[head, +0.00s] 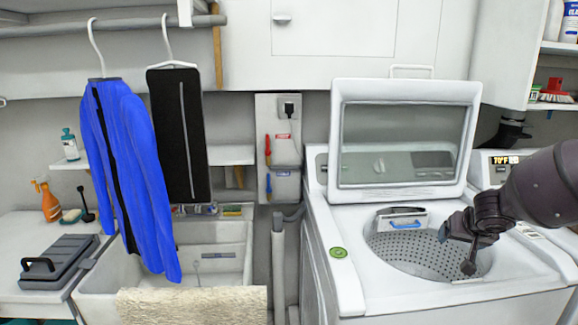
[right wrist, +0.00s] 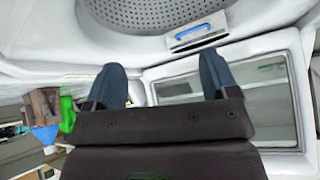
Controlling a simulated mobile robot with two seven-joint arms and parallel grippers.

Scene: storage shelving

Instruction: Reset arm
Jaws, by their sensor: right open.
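My right gripper (head: 462,252) reaches in from the right in the head view, over the drum of an open top-loading washing machine (head: 340,215). Its two dark fingers also show in the right wrist view (right wrist: 162,75), spread apart with nothing between them. The washer's lid (head: 405,140) stands raised. The perforated drum (head: 420,252) looks empty where it shows; part of it is hidden by my gripper. My left gripper is not in view.
A utility sink (head: 240,245) stands left of the washer, with a blue jacket (head: 130,180) and dark trousers (head: 178,130) hanging above it. A counter (head: 25,235) is at far left. A second machine (head: 490,165) sits behind my right arm. Shelves (head: 560,47) are upper right.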

